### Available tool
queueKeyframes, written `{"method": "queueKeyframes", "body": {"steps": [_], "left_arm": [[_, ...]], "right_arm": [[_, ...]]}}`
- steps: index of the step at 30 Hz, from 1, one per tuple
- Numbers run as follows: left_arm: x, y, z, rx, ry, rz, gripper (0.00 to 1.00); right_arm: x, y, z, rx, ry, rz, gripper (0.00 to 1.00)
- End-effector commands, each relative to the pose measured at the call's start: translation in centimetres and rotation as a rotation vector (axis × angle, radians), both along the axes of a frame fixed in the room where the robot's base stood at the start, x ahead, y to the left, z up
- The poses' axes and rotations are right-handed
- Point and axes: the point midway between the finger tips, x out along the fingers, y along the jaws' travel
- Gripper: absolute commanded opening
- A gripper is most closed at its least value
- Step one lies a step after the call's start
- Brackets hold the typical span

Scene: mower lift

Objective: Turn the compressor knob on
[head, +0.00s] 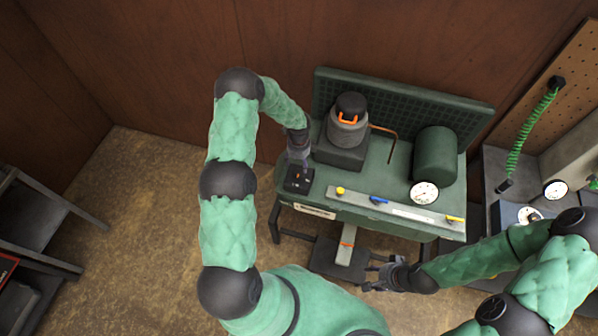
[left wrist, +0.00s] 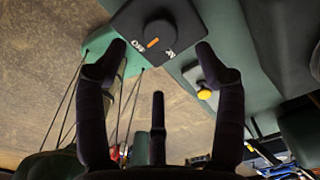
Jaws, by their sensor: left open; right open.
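The compressor knob (left wrist: 158,34) is a round black dial on a dark square plate (left wrist: 185,14), seen in the left wrist view. An orange mark on it points down and left, towards the left one of two white labels; their small lettering is hard to read. In the head view the knob's black box (head: 299,181) sits at the left front corner of the green compressor bench (head: 377,170). My left gripper (head: 299,163) is open just above it, its fingers on either side of the knob (left wrist: 160,48) and apparently not touching it. My right gripper (head: 376,276) is open, low before the bench.
A yellow knob (left wrist: 205,94) stands right of the box, on a grey strip (head: 395,208) with blue and yellow levers. A round gauge (head: 424,192), a green tank (head: 436,153) and a grey canister (head: 347,128) are on the bench. A pedal-like plate (head: 338,258) is below.

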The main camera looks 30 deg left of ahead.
Motion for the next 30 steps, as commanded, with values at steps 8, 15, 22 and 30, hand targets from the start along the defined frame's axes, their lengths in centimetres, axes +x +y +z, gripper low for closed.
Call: {"method": "queueKeyframes", "body": {"steps": [8,15,22,30], "left_arm": [[-0.1,-0.1,-4.6,-0.002,0.003,0.001,0.7],[0.0,-0.1,-7.2,-0.001,0.001,0.003,0.7],[0.0,-0.1,-8.0,-0.001,0.0,0.002,0.7],[0.0,-0.1,-8.1,-0.001,0.0,0.002,0.61]], "right_arm": [[0.0,0.0,0.8,0.0,0.0,0.0,0.47],[0.0,0.0,1.1,0.0,0.0,0.0,0.47],[0.0,0.0,1.2,0.0,0.0,0.0,0.47],[0.0,0.0,1.2,0.0,0.0,0.0,0.47]]}}
